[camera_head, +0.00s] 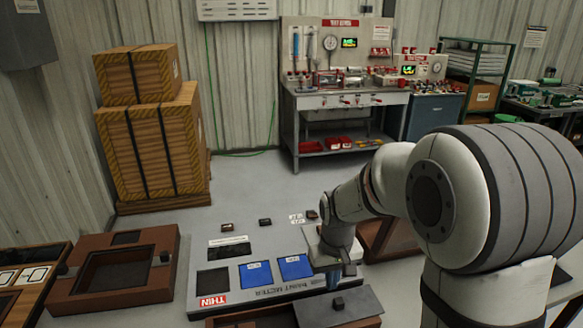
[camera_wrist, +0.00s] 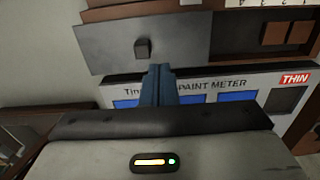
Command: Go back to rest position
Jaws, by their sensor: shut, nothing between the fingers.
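My gripper (camera_head: 333,281) has blue fingers and hangs over the right part of the paint meter panel (camera_head: 262,303). In the wrist view the fingers of my gripper (camera_wrist: 159,72) are together with nothing between them. Their tips overlap the edge of a grey plate (camera_wrist: 185,42) in that view; I cannot tell whether they touch it. The plate also shows in the head view (camera_head: 360,305), with a small dark knob (camera_head: 338,302) on it. The knob also shows in the wrist view (camera_wrist: 142,47), apart from the fingers. The panel has blue screens and a red THIN label.
A brown framed tray (camera_head: 160,284) lies left of the panel. Stacked wooden crates (camera_head: 150,140) stand at the back left. A test bench (camera_head: 345,98) and a green shelf (camera_head: 478,75) stand behind. Grey floor (camera_head: 250,182) lies open between.

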